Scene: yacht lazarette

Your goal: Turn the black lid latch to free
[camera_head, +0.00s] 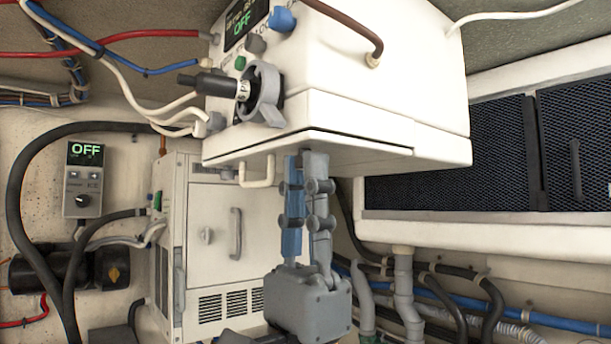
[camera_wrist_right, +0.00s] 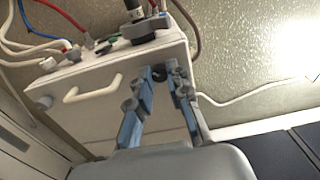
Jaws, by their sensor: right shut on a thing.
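My right gripper (camera_head: 304,158) reaches up from below to the front of the white box (camera_head: 400,95), its fingertips at the box's lower edge. In the right wrist view the fingertips (camera_wrist_right: 163,73) close on a small black part, the black lid latch (camera_wrist_right: 160,74), on the face of the white box (camera_wrist_right: 115,75). Only a little of the latch shows between the fingers. In the head view it is hidden behind the fingers and the box's edge. Which way the latch is turned cannot be told. My left gripper is not in view.
A pale handle (camera_head: 258,174) sticks out left of my fingers. A grey clamp-like fitting (camera_head: 262,94) and several knobs and cables crowd the box's left side. A white cabinet (camera_head: 215,235) stands below left. Pipes run below right, under a dark mesh panel (camera_head: 450,150).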

